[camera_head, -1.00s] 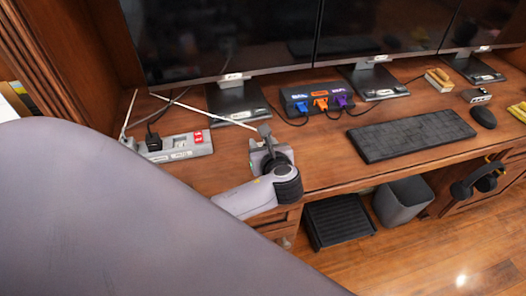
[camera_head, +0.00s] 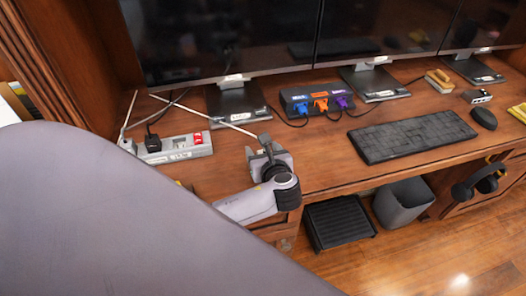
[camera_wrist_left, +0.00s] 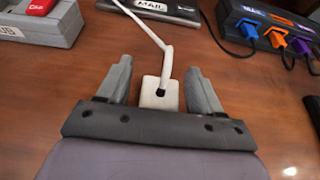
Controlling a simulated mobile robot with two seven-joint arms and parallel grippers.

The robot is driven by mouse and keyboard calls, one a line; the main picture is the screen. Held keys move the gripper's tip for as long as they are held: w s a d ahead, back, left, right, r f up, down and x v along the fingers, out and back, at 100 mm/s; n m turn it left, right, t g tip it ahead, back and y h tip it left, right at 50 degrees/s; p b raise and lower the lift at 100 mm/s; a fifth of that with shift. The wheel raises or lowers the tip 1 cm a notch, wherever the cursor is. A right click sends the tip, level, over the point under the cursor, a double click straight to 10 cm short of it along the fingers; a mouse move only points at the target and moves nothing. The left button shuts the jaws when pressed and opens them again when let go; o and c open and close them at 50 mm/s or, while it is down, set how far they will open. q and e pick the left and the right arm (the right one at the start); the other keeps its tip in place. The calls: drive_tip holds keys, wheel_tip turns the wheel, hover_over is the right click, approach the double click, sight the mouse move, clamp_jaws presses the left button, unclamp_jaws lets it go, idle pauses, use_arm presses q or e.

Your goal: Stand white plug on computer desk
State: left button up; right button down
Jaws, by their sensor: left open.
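The white plug (camera_wrist_left: 160,93) is a small white block with a dark opening and a white cord (camera_wrist_left: 150,37) running up from it. In the left wrist view it sits between the two fingers of my left gripper (camera_wrist_left: 158,84), with small gaps visible at both sides. In the head view my left gripper (camera_head: 262,152) is low over the front of the wooden computer desk (camera_head: 325,160). It is open, and there it mostly hides the plug. I cannot tell whether the plug stands or lies. My right gripper is not in view.
A grey power strip (camera_head: 180,154) with a black plug and red switch lies left of the gripper. A hub (camera_head: 300,94) with coloured plugs, monitor stands (camera_head: 237,105) and a keyboard (camera_head: 412,136) are on the desk. Bare wood lies between gripper and keyboard.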

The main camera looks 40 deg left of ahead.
use_arm(q)
drive_tip(key=p+v, duration=0.1)
drive_tip(key=v, duration=1.1)
drive_tip(key=shift+d, duration=0.1)
